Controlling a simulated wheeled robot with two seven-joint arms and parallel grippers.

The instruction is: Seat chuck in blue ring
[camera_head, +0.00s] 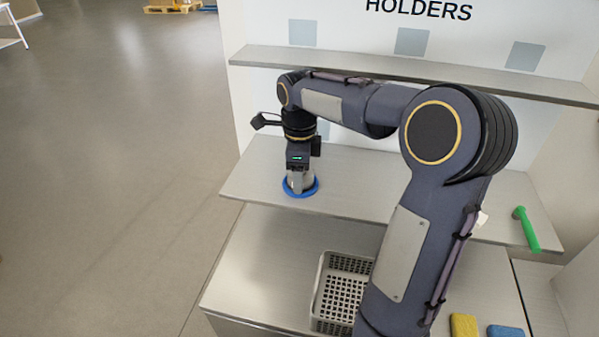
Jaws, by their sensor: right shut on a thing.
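The blue ring (300,191) lies flat on the middle shelf near its left end. My right gripper (299,174) points straight down over the ring. It is shut on a grey metal piece, the chuck (297,183), whose lower part shows inside the ring's outline. From this angle I cannot tell whether the chuck touches the shelf or is fully down in the ring. The jaws hide the chuck's upper part. My left gripper is not in view.
A grey basket (326,300) stands on the lower counter. A green tool (528,230) lies at the shelf's right end. A yellow sponge (463,326) and a blue sponge (505,331) lie at the lower right. An upper shelf (270,58) runs above my right arm.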

